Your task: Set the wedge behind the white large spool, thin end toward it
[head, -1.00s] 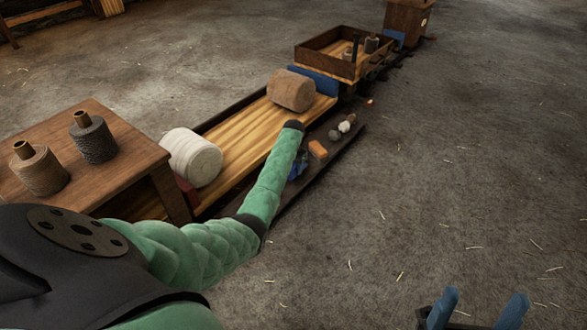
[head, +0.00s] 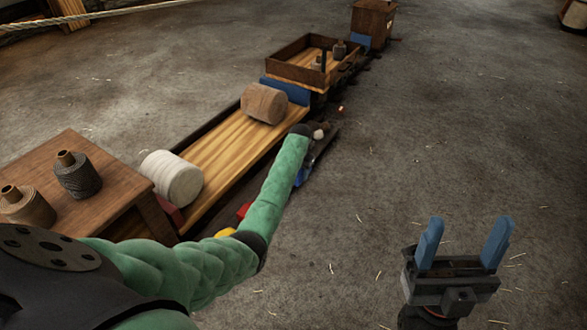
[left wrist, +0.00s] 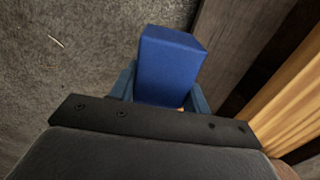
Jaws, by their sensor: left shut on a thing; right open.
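The white large spool (head: 172,178) lies on its side at the near end of a plank-floored bed (head: 215,145). My left gripper (left wrist: 162,90) is shut on a blue block (left wrist: 168,72), seen between its fingers in the left wrist view; it may be the wedge, but I cannot tell which end is thin. In the head view my green left arm mostly hides this gripper, beside the bed's right edge and apart from the white spool. My right gripper (head: 464,242) is open and empty above the floor at the lower right.
A tan spool (head: 265,103) lies at the bed's far end by a blue panel (head: 285,90). Red (head: 243,210) and yellow (head: 227,232) things show partly behind my arm.

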